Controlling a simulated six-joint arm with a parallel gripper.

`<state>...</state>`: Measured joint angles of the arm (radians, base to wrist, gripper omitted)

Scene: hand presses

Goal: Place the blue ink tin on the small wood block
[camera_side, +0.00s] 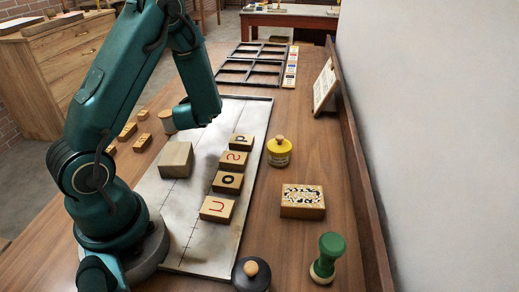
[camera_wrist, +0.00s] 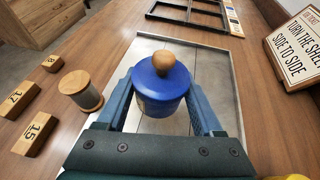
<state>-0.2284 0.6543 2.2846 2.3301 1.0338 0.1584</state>
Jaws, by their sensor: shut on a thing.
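The blue ink tin (camera_wrist: 160,96), with a round wooden knob on its lid, is between the two fingers of my gripper (camera_wrist: 163,112) in the wrist view. The gripper is shut on it, and the tin looks upright over the grey metal plate. In the side view the tin and fingers are hidden behind my arm. A plain pale wood block (camera_side: 176,160) sits on the left part of the metal plate (camera_side: 189,215) in the side view. It does not show in the wrist view.
Several letter blocks (camera_side: 229,182) stand in a row on the plate. A yellow tin (camera_side: 279,154), a stamp block (camera_side: 302,201), a green-handled stamp (camera_side: 328,256) and a dark tin (camera_side: 251,275) stand right of it. A wooden-topped cylinder (camera_wrist: 80,91) and numbered blocks (camera_wrist: 36,133) lie left.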

